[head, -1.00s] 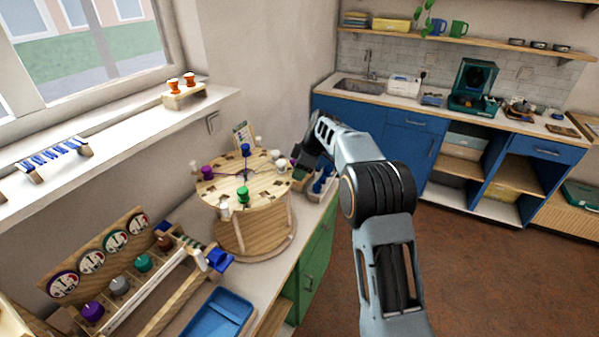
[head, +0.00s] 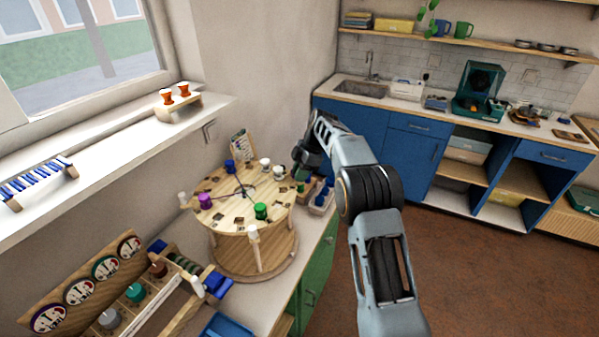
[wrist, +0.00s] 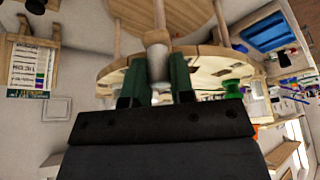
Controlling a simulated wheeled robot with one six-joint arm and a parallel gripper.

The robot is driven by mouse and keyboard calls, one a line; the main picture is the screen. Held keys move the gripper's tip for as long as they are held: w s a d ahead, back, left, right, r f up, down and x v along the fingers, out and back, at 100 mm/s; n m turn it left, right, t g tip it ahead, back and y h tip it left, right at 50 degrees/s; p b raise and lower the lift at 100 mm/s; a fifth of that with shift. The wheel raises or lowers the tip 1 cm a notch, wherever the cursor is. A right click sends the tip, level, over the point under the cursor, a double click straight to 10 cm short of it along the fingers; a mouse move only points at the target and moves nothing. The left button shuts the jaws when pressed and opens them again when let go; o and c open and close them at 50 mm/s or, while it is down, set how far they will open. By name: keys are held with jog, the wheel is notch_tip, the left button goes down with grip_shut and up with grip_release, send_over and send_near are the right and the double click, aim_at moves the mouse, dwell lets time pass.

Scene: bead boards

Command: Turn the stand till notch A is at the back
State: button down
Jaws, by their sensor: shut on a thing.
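The round wooden stand (head: 255,256) is on the counter, with notches in its top and blue (head: 230,166), purple (head: 204,200) and green (head: 261,211) bobbins. The blue one is at the back left, the purple at the left, the green at the front right. White pegs stick up around its rim, one at the front (head: 252,232). My gripper (wrist: 157,92) is shut on a pale peg (wrist: 157,55) at the rim; in the head view my gripper (head: 303,168) is at the stand's right side. Notch letters are too small to read, so I cannot tell notch A.
A card (head: 240,146) stands behind the stand. A tray of blue pieces (head: 322,200) is close at its right. A rack with round dials (head: 80,292) and a blue tray (head: 228,326) are in front. The windowsill (head: 120,152) runs along the left.

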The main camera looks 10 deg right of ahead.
jog(key=shift+w, duration=0.3)
dwell(0.4)
jog(key=c, duration=1)
grip_release()
jog(key=shift+p+v, duration=1.6)
jog(key=shift+v, duration=5.25)
jog(key=shift+a, duration=0.15)
